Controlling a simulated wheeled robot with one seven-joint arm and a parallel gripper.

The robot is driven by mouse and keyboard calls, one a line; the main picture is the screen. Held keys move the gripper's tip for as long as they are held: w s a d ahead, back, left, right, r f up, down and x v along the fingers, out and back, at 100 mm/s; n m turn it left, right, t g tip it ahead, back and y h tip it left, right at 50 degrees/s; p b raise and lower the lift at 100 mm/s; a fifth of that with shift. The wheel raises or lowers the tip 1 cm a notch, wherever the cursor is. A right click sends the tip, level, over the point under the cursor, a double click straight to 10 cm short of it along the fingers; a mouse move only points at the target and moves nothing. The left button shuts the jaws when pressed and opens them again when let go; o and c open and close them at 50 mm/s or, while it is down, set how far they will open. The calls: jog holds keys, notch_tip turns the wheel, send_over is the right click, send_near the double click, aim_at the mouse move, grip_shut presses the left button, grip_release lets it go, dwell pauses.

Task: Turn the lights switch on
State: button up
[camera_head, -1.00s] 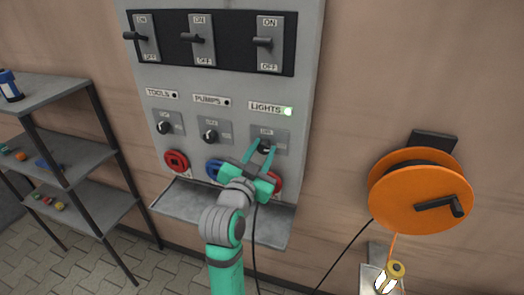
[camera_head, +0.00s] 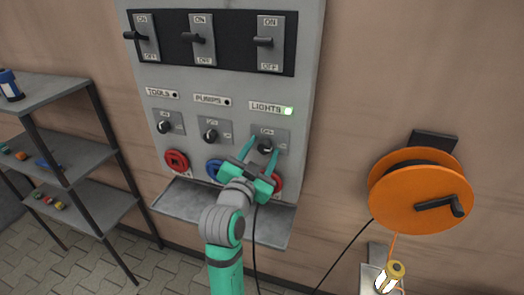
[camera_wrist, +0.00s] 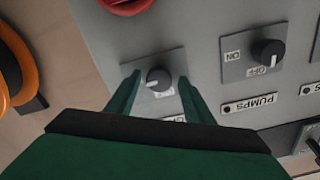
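The lights switch is a dark rotary knob (camera_head: 266,147) on a grey plate under the LIGHTS label (camera_head: 266,107). The small lamp beside that label glows green. My gripper (camera_head: 261,143) is open at this knob, one finger on each side. In the wrist view the knob (camera_wrist: 158,79) sits between the spread fingers (camera_wrist: 157,85), with a gap on both sides. Its white mark points sideways toward the left in that view.
The pumps knob (camera_head: 210,136) and tools knob (camera_head: 164,127) are to the left, their lamps dark. Three lever switches line the panel top, including the rightmost lever (camera_head: 263,41). Red and blue sockets and a sloping ledge (camera_head: 190,203) lie below. An orange cable reel (camera_head: 415,197) hangs right.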

jog(key=v, duration=1.1)
jog(key=shift+w, duration=0.1)
jog(key=s+d+f+n+y, duration=0.1)
jog(key=s+f+n+y, duration=0.4)
jog(key=f, duration=0.7)
jog(key=s+f+n, duration=0.3)
jog(key=s+f, duration=0.3)
jog(key=f, duration=0.5)
jog(key=s+d+f+g, duration=0.1)
jog(key=s+f, duration=0.3)
jog(key=s, duration=0.9)
jog(key=s+d+f, duration=0.1)
jog(key=s+f, duration=0.2)
jog(key=s, duration=1)
jog(key=shift+s+d+f+g+y, duration=0.2)
jog(key=shift+s+f+g+y, duration=0.1)
jog(key=shift+s+f+g, duration=0.1)
